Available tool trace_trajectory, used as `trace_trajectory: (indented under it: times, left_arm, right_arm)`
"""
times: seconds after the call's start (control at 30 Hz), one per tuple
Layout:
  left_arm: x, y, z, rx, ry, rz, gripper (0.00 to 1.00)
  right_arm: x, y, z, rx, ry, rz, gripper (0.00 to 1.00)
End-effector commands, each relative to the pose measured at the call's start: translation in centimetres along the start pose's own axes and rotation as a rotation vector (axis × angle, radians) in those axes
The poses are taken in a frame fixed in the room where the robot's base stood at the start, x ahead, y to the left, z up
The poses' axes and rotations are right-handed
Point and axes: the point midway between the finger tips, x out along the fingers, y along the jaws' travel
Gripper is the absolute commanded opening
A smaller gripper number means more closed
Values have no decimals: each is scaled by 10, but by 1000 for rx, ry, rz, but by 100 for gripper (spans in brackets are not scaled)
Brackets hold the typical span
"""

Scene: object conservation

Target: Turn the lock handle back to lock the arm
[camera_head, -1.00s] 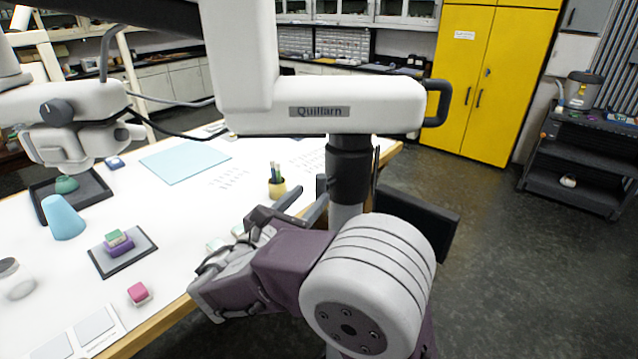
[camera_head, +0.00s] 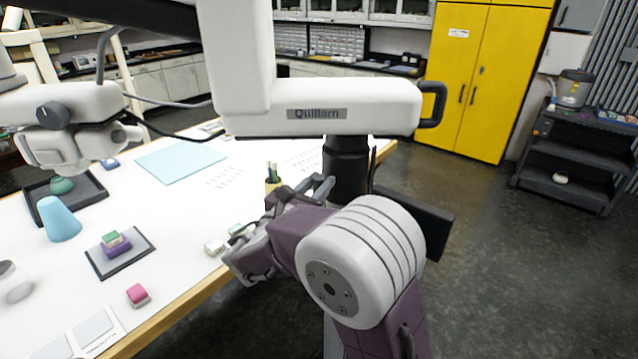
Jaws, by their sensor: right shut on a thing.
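The white jointed arm marked "Quillarn" (camera_head: 345,105) crosses the upper middle of the head view, with a black looped handle (camera_head: 432,103) at its right end. Its black collar (camera_head: 347,165) sits on the post below. My right gripper (camera_head: 318,186) reaches up to the left side of this collar, its fingers close to it. It is shut on the lock handle, which is mostly hidden by the fingers and my purple-and-white arm. My left gripper is not in view.
Open floor lies right.

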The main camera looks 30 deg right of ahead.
Motion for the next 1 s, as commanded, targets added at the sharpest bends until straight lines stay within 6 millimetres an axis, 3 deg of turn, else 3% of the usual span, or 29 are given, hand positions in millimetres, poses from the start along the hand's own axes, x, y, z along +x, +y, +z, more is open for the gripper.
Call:
trace_trajectory:
  times: [0.17, 0.37, 1.0]
  left_arm:
    - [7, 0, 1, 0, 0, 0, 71]
    - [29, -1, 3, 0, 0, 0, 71]
    - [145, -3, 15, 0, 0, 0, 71]
  right_arm:
    - [0, 0, -2, 25, -5, 3, 0]
    - [-1, -1, -6, 119, -24, 4, 0]
    - [-3, -10, -13, 696, -140, 5, 0]
